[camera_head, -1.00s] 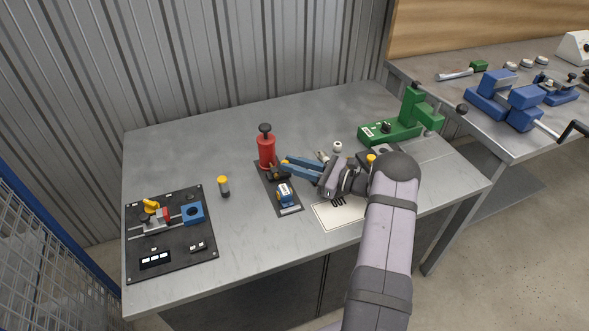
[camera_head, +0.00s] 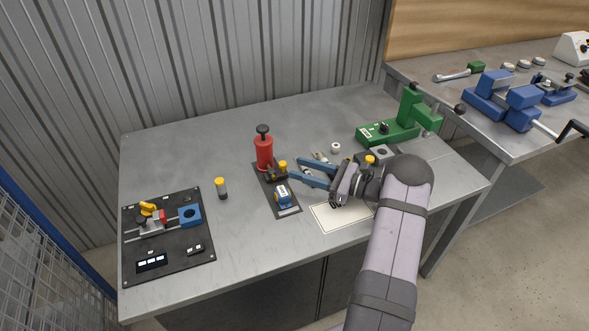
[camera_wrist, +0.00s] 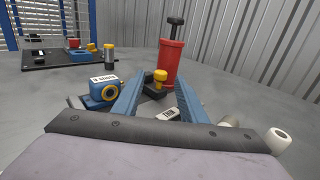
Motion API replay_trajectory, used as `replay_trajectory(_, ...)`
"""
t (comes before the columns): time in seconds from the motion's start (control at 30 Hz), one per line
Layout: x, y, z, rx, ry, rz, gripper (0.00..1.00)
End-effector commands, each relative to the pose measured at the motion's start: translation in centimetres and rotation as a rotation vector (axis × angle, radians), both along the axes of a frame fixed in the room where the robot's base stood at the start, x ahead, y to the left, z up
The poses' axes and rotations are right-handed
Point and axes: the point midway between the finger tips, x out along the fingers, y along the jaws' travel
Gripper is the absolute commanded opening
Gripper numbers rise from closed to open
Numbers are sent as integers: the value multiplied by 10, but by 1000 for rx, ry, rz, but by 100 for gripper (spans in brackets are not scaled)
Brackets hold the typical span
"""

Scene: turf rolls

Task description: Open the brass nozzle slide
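The middle black plate (camera_head: 288,209) carries a red cylinder (camera_head: 264,152) with a black knob, a small dark block with a yellow knob (camera_head: 283,166), and a blue labelled device (camera_head: 283,196). I cannot tell for sure which part is the brass nozzle slide; the yellow-knobbed block may be it. My gripper (camera_head: 298,170) has its two blue fingers apart and empty, just right of this knob. In the wrist view the yellow knob (camera_wrist: 160,76) shows beyond and between the fingertips, in front of the red cylinder (camera_wrist: 172,62). The blue device (camera_wrist: 103,91) is left of the fingers.
A black board (camera_head: 165,251) with rails and a blue block lies at the left. A yellow-capped cylinder (camera_head: 221,188) stands beside it. A green fixture (camera_head: 400,127) is at the back right, and a white ring-like piece (camera_head: 336,148) lies behind my gripper. The back left of the table is clear.

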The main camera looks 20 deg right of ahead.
Motion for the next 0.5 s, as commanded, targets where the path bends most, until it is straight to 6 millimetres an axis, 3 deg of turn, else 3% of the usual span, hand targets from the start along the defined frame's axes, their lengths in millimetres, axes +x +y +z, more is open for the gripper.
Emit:
replay_trajectory(0.2,-19,-19,-2,0,0,-2,38)
replay_trajectory(0.5,-26,-25,0,-1,1,0,38)
